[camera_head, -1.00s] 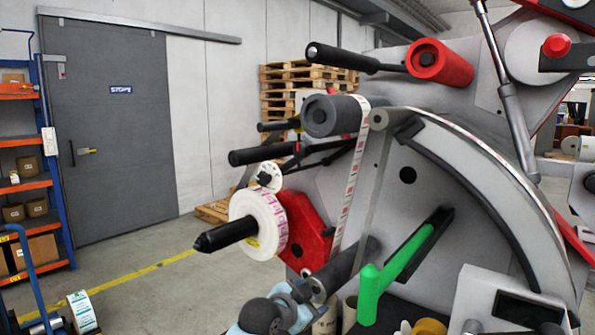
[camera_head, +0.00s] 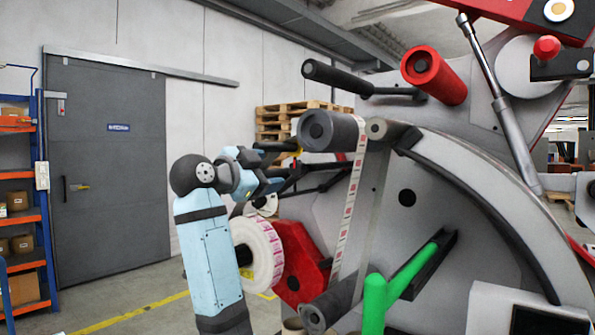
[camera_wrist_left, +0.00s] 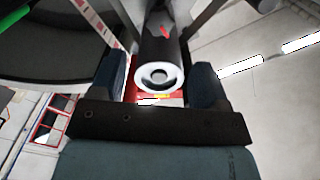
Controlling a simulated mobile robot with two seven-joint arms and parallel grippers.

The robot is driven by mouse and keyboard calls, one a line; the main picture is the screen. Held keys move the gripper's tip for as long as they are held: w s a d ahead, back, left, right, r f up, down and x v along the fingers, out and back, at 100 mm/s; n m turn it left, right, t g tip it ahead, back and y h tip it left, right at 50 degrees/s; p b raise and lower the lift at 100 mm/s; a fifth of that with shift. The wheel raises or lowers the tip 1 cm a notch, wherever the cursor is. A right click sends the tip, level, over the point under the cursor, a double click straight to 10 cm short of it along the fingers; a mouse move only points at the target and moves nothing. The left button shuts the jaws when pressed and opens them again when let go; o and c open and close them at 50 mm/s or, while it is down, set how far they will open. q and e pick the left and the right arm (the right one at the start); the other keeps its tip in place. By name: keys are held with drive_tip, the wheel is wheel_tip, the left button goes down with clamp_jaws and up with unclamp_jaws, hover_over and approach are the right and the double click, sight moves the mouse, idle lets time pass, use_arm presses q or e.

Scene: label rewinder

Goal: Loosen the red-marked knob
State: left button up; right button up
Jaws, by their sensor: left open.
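In the left wrist view a dark cylindrical part (camera_wrist_left: 160,48) with a small red mark (camera_wrist_left: 166,32) ends in a white ring (camera_wrist_left: 158,76) with a dark centre. I take it to be the red-marked knob. My left gripper (camera_wrist_left: 158,86) is open. Its two dark fingers stand to the left and right of the white ring, and I cannot tell whether they touch it. In the head view my left gripper (camera_head: 279,180) is in front of the machine's left side, above the label roll (camera_head: 262,250). It hides much of the knob area there. My right gripper is not in view.
The grey machine face (camera_head: 430,200) fills the right. A green handle (camera_head: 378,295), a grey roller (camera_head: 333,132) and a red hub (camera_head: 302,268) stick out near my arm. Pallets (camera_head: 280,122) stand behind. The floor left of the machine looks clear.

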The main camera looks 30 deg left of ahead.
sight(295, 168)
use_arm(q)
drive_tip(key=w, duration=0.7)
drive_tip(key=w+d, duration=0.1)
drive_tip(key=w, duration=0.2)
drive_tip(key=shift+w+p, duration=0.4)
drive_tip(key=c, duration=0.9)
